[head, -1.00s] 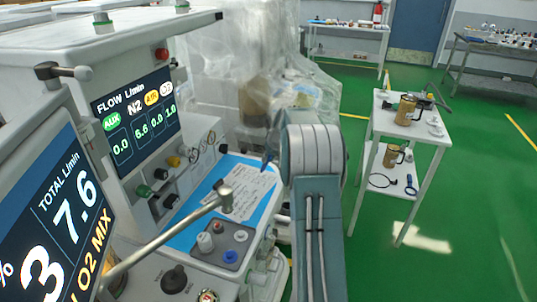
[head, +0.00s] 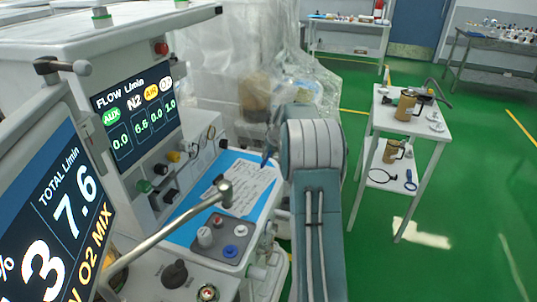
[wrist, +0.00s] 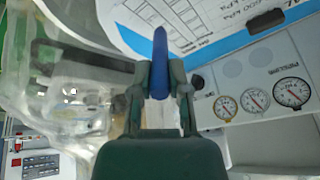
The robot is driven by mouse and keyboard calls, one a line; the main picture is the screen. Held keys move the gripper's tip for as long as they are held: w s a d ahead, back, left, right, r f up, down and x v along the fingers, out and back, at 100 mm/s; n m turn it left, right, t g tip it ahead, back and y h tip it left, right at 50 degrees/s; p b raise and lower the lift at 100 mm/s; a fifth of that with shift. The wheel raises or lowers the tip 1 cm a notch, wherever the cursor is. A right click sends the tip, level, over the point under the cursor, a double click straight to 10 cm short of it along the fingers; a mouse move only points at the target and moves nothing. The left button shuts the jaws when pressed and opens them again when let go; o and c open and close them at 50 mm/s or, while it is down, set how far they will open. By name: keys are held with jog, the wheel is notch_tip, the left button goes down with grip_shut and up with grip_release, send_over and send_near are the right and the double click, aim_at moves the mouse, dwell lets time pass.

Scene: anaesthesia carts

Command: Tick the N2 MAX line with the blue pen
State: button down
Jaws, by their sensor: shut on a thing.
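My gripper (wrist: 160,92) is shut on the blue pen (wrist: 160,60) in the wrist view. The pen's free end reaches over the white printed sheet (wrist: 125,20). I cannot tell whether the tip touches the paper. In the head view the pen (head: 265,160) shows as a small blue piece at the sheet's upper right, beside my arm, which hides the gripper. The sheet (head: 243,187) lies on a blue board (head: 190,228) on the cart's work surface. Its lines are too small to read in the head view, so the N2 MAX line cannot be picked out.
Gauges (wrist: 257,97) sit beside the board. A metal lever arm (head: 165,235) crosses in front of the board, near a grey knob panel (head: 223,240). The flow screen (head: 135,113) stands behind. A white side trolley (head: 410,125) stands right on open green floor.

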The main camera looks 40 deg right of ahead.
jog(key=shift+f, duration=0.45)
dwell(0.6)
jog(key=shift+w+d, duration=0.2)
jog(key=shift+d, duration=0.2)
dwell(1.0)
notch_tip(320, 180, up, 7)
dwell(1.1)
jog(key=shift+s, duration=0.1)
